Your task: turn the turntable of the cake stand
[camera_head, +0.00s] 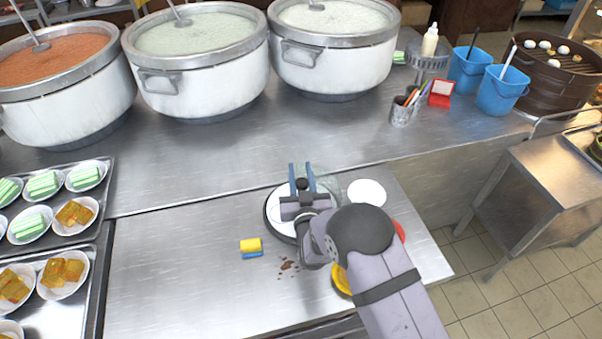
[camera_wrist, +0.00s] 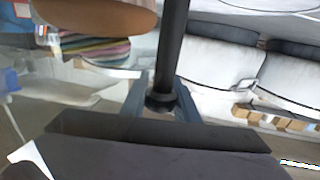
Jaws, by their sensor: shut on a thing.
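The cake stand's turntable (camera_head: 274,215) is a white disc with a dark rim in the head view, partly hidden under my gripper and wrist. My gripper (camera_head: 302,178) is over its far side, with two blue fingers pointing away toward the pots. A small dark knob (camera_head: 302,185) shows between the fingers. In the wrist view my gripper (camera_wrist: 161,98) has its blue fingers on both sides of a dark round knob (camera_wrist: 160,104), closed on it. A dark bar (camera_wrist: 173,45) runs from there to the top edge. How the knob joins the stand is hidden.
A clear, see-through item (camera_head: 327,186) stands close right of my fingers, beside a white disc (camera_head: 367,192). A yellow-and-blue sponge (camera_head: 251,246) and brown crumbs (camera_head: 288,265) lie nearby. A yellow item (camera_head: 341,280) is partly under my arm. Steel counter (camera_head: 165,260) is bare at left.

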